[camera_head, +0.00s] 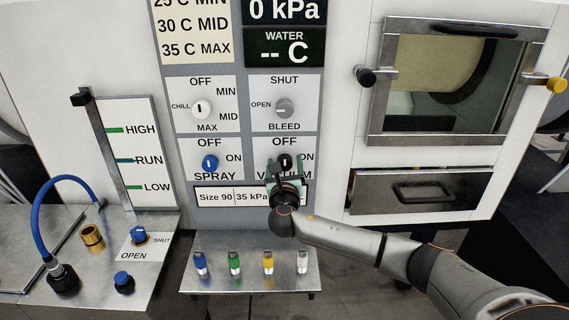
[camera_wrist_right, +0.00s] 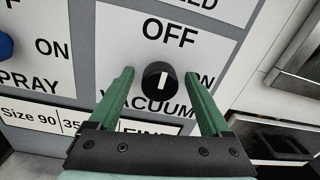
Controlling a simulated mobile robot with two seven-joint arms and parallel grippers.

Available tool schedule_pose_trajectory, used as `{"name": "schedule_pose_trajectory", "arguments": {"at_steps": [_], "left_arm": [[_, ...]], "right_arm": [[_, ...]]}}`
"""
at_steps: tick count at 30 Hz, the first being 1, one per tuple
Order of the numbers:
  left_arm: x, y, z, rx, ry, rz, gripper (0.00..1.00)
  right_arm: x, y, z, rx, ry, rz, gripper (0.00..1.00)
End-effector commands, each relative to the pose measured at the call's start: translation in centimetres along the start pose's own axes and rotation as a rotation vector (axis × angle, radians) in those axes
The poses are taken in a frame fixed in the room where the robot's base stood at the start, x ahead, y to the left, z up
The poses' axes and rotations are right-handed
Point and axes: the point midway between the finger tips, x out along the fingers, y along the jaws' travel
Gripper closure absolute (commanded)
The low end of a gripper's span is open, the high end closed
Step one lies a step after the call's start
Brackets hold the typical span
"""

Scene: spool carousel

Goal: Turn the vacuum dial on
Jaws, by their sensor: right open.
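The vacuum dial (camera_head: 285,161) is a black knob with a white pointer line, on a white plate lettered OFF, ON and VACUUM. In the right wrist view the dial (camera_wrist_right: 159,80) shows whole, its line close to upright and pointing toward OFF. My right gripper (camera_head: 276,173) is in front of the vacuum plate. Its green fingers (camera_wrist_right: 160,95) are open, one on each side of the dial, with a gap to it on both sides. I cannot tell how far the fingertips are from the panel. My left gripper is not in view.
The blue spray dial (camera_head: 210,162) is left of the vacuum plate, and the grey bleed dial (camera_head: 285,107) is above it. A drawer (camera_head: 420,192) is at the right. Several coloured pegs stand on a metal shelf (camera_head: 245,283) below.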

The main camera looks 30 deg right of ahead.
Motion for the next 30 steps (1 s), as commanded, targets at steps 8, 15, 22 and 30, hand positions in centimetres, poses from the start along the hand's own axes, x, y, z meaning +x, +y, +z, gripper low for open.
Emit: {"name": "schedule_pose_trajectory", "arguments": {"at_steps": [8, 15, 22, 30], "left_arm": [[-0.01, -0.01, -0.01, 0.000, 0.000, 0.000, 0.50], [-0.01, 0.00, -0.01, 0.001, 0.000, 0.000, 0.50], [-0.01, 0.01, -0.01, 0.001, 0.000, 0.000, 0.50], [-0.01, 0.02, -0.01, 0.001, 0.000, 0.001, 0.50]], "right_arm": [[0.24, 0.05, 0.01, 0.001, 0.000, 0.001, 0.18], [0.22, 0.05, 0.01, 0.001, 0.000, 0.001, 0.38], [0.21, 0.04, 0.00, 0.001, 0.000, 0.001, 0.64], [0.21, 0.02, -0.01, 0.001, 0.000, 0.000, 0.95]]}}
